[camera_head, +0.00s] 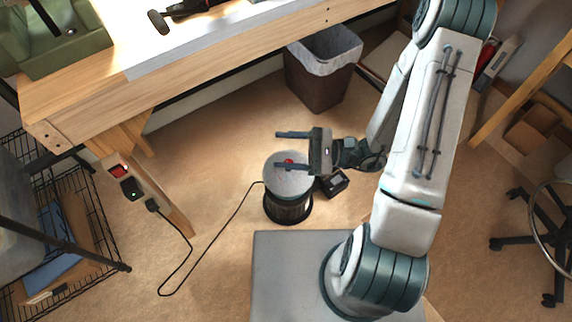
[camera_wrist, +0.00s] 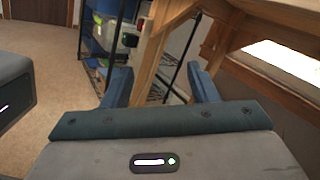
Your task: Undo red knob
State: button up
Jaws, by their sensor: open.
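The red knob (camera_head: 288,161) is a small red piece on the pale round top of a canister (camera_head: 289,208) with a dark lower part, standing on the floor. My gripper (camera_head: 278,150) is open and empty, its fingers pointing left in the head view. In that picture it overlaps the canister's top, with one finger passing just below the knob. I cannot tell its height above the knob. In the wrist view my gripper (camera_wrist: 160,76) shows both fingers spread apart with nothing between them; the knob is not seen there.
A wooden workbench (camera_head: 90,100) spans the upper left. A wall socket panel with a red switch (camera_head: 118,170) and a plugged-in black cable (camera_head: 230,220) is at left; the cable runs to the canister. A small black box (camera_head: 334,184) sits beside it. A lined bin (camera_head: 320,85) stands behind.

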jog(key=w+d+f+m+t+h+b, duration=0.25)
jog(key=f+m+t+h+b, duration=0.45)
jog(key=f, duration=0.8)
jog(key=w+d+f+m+t+h+b, duration=0.1)
jog(key=d+f+m+t+h+b, duration=0.3)
jog(key=f+m+t, duration=0.85)
jog(key=w+a+f+g+b, duration=0.1)
jog(key=w+a, duration=0.1)
jog(key=w, duration=0.2)
jog(key=w+a+n+g+b, duration=0.1)
jog(key=w+a, duration=0.1)
jog(key=w, duration=0.2)
jog(key=w+a+f+n+g, duration=0.1)
jog(key=w+a, duration=0.1)
jog(key=w, duration=0.1)
jog(key=shift+w+a+f+h+b, duration=0.25)
jog(key=shift+w+f+h+b, duration=0.05)
jog(key=shift+w+f+b, duration=0.1)
